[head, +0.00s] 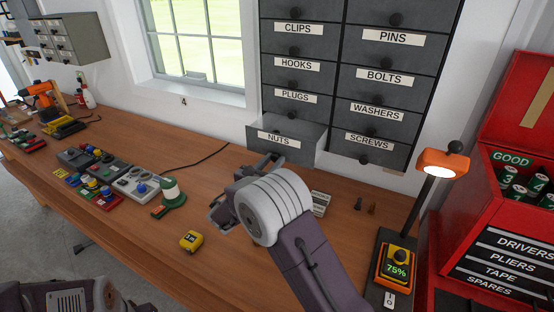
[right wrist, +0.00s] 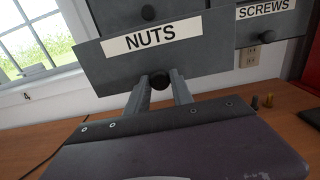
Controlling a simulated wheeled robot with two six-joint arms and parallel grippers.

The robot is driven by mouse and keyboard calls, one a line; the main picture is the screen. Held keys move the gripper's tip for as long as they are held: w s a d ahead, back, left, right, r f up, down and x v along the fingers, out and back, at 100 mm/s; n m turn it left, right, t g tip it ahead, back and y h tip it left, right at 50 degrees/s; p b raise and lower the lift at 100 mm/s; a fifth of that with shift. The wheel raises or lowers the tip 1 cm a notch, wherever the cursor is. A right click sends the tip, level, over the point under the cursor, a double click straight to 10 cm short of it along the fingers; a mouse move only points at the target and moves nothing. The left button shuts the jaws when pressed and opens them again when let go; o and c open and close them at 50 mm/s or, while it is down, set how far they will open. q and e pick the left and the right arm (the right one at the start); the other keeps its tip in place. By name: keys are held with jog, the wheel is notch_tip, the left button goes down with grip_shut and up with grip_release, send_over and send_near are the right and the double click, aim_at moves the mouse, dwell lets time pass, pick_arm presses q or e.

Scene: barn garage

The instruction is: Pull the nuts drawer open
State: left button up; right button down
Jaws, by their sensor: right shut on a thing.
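The grey nuts drawer (head: 262,133), labelled NUTS, is the lowest one in the left column of the wall cabinet. It stands out from the cabinet face, partly open. In the right wrist view its front (right wrist: 102,68) shows a dark round knob (right wrist: 159,80) below the label. My right gripper (head: 268,163) reaches up to the drawer front from below. In the right wrist view its two fingers (right wrist: 160,88) are shut on the knob, one at each side. The drawer's inside is mostly hidden. My left gripper does not show; part of my arm is at the bottom left.
The screws drawer (head: 366,147) beside it is shut, as are the drawers above. A red toolbox (head: 500,225) stands at right.

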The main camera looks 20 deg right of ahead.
jog(key=shift+r, duration=0.15)
jog(key=c, duration=1.2)
grip_release()
jog(key=shift+a, duration=0.1)
jog(key=b+v, duration=0.2)
jog(key=v, duration=0.7)
